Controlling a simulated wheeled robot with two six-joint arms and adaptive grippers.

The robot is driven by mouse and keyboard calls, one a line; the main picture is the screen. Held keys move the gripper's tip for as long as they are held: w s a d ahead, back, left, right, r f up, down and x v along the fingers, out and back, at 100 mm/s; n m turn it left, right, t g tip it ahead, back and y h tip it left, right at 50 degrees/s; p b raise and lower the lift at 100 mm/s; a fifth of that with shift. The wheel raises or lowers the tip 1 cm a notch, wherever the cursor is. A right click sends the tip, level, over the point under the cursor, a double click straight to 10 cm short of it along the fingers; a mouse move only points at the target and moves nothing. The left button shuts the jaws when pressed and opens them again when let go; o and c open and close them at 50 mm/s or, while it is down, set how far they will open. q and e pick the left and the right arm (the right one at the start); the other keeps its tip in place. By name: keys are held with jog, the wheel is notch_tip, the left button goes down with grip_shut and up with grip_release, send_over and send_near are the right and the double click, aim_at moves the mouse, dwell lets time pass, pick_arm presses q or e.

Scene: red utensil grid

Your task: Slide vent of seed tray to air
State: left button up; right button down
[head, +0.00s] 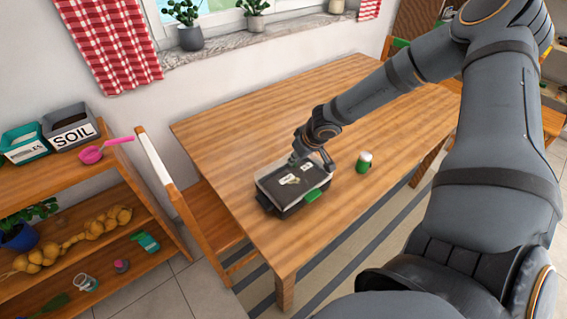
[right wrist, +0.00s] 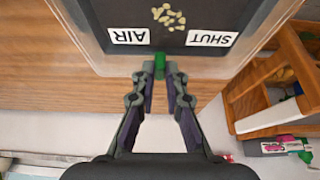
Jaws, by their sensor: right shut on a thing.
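The seed tray (head: 268,190) sits on the wooden table, with a clear rim and a dark top. In the right wrist view its top shows upside down, with an AIR label (right wrist: 128,36) at left, a SHUT label (right wrist: 211,39) at right and pale seeds (right wrist: 168,17) between. A green vent tab (right wrist: 160,60) stands at the tray's edge between the two labels, nearer AIR. My right gripper (right wrist: 160,74) is shut on this tab. In the head view my right gripper (head: 312,158) is at the tray's far edge and hides the tab. My left gripper is out of view.
A green and white jar (head: 364,162) stands right of the tray. A chair (head: 165,175) is at the table's left, beside shelves (head: 75,225). The table's back left is clear.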

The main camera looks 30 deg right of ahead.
dwell(0.3)
jog(key=shift+d+r+p, duration=0.15)
jog(key=shift+d+p, duration=0.15)
jog(key=shift+p, duration=0.1)
jog(key=shift+w+d+p, duration=0.1)
jog(key=shift+d+p, duration=0.5)
jog(key=shift+d, duration=0.1)
jog(key=c, duration=1.2)
grip_release()
jog(key=shift+o, duration=0.2)
notch_tip(320, 180, up, 6)
jog(key=p, duration=0.5)
